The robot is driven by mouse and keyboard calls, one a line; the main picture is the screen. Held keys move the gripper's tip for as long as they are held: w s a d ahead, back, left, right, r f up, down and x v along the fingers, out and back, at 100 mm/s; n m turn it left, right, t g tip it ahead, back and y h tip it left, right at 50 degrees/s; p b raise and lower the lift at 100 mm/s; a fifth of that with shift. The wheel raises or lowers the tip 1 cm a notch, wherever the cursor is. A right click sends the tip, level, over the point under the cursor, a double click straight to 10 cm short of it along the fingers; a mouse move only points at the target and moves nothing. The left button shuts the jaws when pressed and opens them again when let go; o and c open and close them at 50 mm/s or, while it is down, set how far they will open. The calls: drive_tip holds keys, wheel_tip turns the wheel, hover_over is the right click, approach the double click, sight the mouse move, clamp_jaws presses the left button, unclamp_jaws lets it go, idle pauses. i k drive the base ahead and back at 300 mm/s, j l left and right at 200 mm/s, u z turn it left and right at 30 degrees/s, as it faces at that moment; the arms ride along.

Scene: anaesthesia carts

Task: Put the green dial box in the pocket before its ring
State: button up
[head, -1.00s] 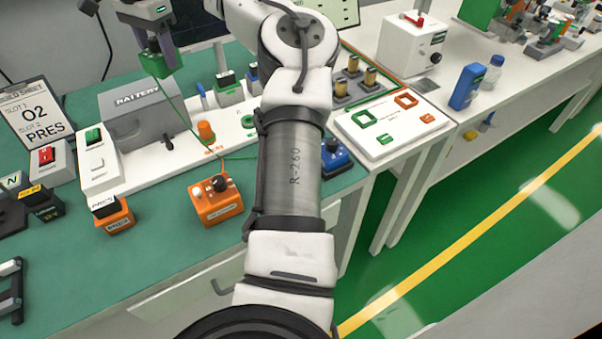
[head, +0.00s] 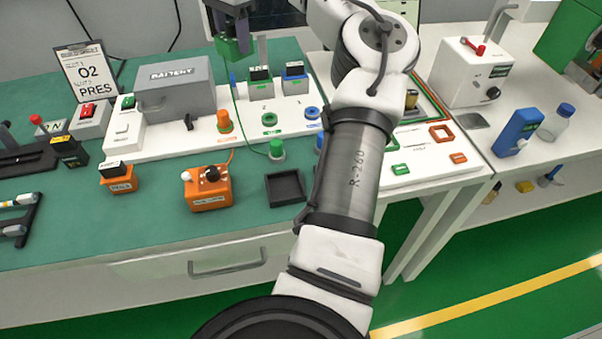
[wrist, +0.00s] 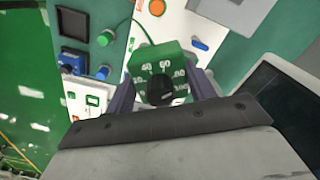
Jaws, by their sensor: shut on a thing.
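My gripper (head: 236,30) is shut on the green dial box (head: 234,47), held high above the back of the bench, right of the battery box. In the wrist view the green dial box (wrist: 160,72) shows its white numbers and black knob between the fingers of my gripper (wrist: 160,92). A thin green cable runs down from it to a green plug (head: 277,149) near the front of the white board. The green ring (head: 269,119) lies flat on that board. A black square pocket (head: 285,188) lies on the green bench top in front of it and looks empty.
An orange dial box (head: 208,188) stands left of the pocket, its cable reaching an orange plug (head: 223,121). A blue ring (head: 312,113) lies right of the green one. My arm hides the board's right part.

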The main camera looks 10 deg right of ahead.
sight(285, 189)
drive_tip(key=l, duration=0.7)
drive_tip(key=k+l+u, duration=0.1)
drive_tip(key=l, duration=0.6)
